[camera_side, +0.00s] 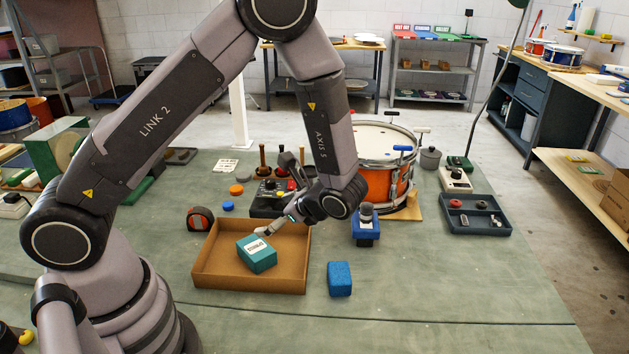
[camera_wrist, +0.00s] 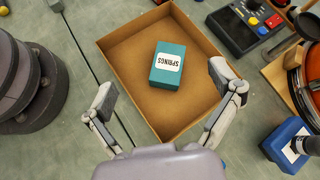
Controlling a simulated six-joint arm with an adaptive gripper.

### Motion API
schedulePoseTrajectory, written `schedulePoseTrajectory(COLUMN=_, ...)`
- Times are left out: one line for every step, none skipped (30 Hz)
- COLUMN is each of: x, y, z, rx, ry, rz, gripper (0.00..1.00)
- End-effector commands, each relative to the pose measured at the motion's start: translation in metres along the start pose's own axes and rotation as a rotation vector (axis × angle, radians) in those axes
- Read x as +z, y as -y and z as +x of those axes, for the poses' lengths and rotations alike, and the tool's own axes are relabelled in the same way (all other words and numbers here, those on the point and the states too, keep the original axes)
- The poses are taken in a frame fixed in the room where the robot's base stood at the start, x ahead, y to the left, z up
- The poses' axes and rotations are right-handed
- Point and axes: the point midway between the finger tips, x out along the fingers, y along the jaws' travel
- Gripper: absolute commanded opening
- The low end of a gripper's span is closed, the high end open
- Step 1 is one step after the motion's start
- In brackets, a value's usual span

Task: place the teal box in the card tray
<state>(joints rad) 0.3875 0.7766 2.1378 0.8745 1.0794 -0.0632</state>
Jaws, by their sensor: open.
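The teal box (camera_side: 257,254) with a white label lies inside the brown card tray (camera_side: 250,283). In the wrist view the teal box (camera_wrist: 168,64), its label reading "SPRINGS", sits on the floor of the card tray (camera_wrist: 130,39), clear of the walls. My gripper (camera_side: 268,232) is above the tray, close to the box in the side view. In the wrist view my gripper (camera_wrist: 162,84) has its fingers spread wide, one on each side, with nothing between the pads. The side view does not clearly show whether a finger touches the box.
A blue block (camera_side: 340,279) lies right of the tray. A blue stand (camera_side: 366,228), an orange drum (camera_side: 388,182) and a dark parts tray (camera_side: 475,215) are farther right. A tape measure (camera_side: 200,218) sits behind the tray's left corner. The bench front is clear.

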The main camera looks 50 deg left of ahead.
Motion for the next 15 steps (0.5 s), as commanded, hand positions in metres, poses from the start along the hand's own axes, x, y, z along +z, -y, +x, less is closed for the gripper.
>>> schedulePoseTrajectory(x=0.025, y=0.004, z=-0.014, rx=0.044, ry=-0.063, rz=-0.1, gripper=0.91)
schedulePoseTrajectory(x=0.037, y=0.004, z=-0.021, rx=0.07, ry=-0.097, rz=-0.153, gripper=0.91)
schedulePoseTrajectory(x=0.054, y=0.003, z=-0.029, rx=0.106, ry=-0.143, rz=-0.223, gripper=0.91)
schedulePoseTrajectory(x=0.066, y=0.002, z=-0.035, rx=0.132, ry=-0.179, rz=-0.275, gripper=0.91)
schedulePoseTrajectory(x=0.078, y=0.001, z=-0.041, rx=0.157, ry=-0.215, rz=-0.327, gripper=0.91)
schedulePoseTrajectory(x=0.093, y=-0.002, z=-0.048, rx=0.189, ry=-0.266, rz=-0.394, gripper=0.91)
schedulePoseTrajectory(x=0.105, y=-0.005, z=-0.053, rx=0.213, ry=-0.303, rz=-0.445, gripper=0.91)
schedulePoseTrajectory(x=0.116, y=-0.008, z=-0.059, rx=0.236, ry=-0.343, rz=-0.495, gripper=0.91)
schedulePoseTrajectory(x=0.13, y=-0.013, z=-0.065, rx=0.266, ry=-0.396, rz=-0.561, gripper=0.91)
schedulePoseTrajectory(x=0.14, y=-0.017, z=-0.07, rx=0.286, ry=-0.439, rz=-0.61, gripper=0.91)
schedulePoseTrajectory(x=0.149, y=-0.022, z=-0.075, rx=0.307, ry=-0.48, rz=-0.658, gripper=0.91)
schedulePoseTrajectory(x=0.162, y=-0.028, z=-0.081, rx=0.332, ry=-0.538, rz=-0.721, gripper=0.91)
schedulePoseTrajectory(x=0.171, y=-0.033, z=-0.085, rx=0.35, ry=-0.582, rz=-0.768, gripper=0.91)
schedulePoseTrajectory(x=0.179, y=-0.038, z=-0.09, rx=0.367, ry=-0.628, rz=-0.815, gripper=0.91)
schedulePoseTrajectory(x=0.189, y=-0.046, z=-0.095, rx=0.388, ry=-0.687, rz=-0.873, gripper=0.91)
